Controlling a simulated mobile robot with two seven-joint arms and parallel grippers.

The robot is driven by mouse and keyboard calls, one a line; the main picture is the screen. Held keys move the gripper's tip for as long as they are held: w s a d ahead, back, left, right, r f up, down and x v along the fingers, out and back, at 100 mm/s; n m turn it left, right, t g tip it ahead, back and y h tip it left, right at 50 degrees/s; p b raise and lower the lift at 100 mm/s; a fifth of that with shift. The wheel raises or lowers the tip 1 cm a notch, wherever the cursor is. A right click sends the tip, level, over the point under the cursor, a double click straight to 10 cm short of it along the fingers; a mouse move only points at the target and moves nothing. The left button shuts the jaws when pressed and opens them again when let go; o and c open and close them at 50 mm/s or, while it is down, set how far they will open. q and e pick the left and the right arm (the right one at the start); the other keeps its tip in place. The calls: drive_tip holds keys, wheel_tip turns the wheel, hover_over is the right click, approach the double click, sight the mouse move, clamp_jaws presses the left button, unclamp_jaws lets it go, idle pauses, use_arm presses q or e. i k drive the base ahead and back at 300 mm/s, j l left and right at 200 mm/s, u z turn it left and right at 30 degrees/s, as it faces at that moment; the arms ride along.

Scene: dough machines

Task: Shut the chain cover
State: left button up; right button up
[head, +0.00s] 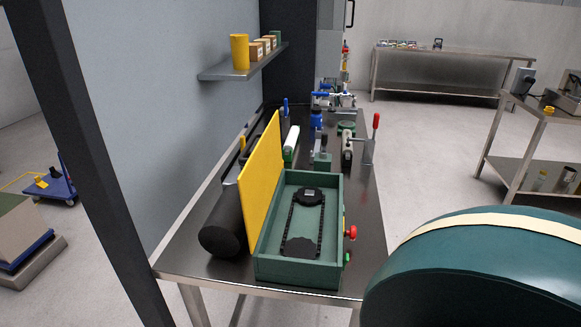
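The chain cover (262,172) is a yellow panel standing up along the left long side of a green box-shaped housing (295,271). It is open, tilted near upright. Inside the housing a black chain (321,220) runs between two dark sprockets. The housing sits at the near end of a metal table. Red and green knobs (350,233) are on its right side. Neither of my grippers is in the head view.
A black roller (222,226) lies left of the cover, near the wall. Clamps, including one with a red handle (375,124), and other parts stand farther back on the table. A large dark green rounded body (480,270) fills the lower right. A wall shelf (240,68) hangs above left.

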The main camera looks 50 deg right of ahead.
sight(257, 180)
drive_tip(key=i+j+z, duration=0.15)
drive_tip(key=z, duration=0.25)
drive_tip(key=j+z, duration=0.3)
drive_tip(key=z, duration=0.15)
drive_tip(key=i+j+z, duration=0.1)
drive_tip(key=j+z, duration=0.3)
drive_tip(key=i+j+z, duration=0.2)
drive_tip(key=z, duration=0.15)
drive_tip(key=i+j+z, duration=0.15)
drive_tip(key=j+z, duration=0.2)
drive_tip(key=i+j+z, duration=0.15)
drive_tip(key=j+z, duration=0.2)
drive_tip(key=l, duration=0.1)
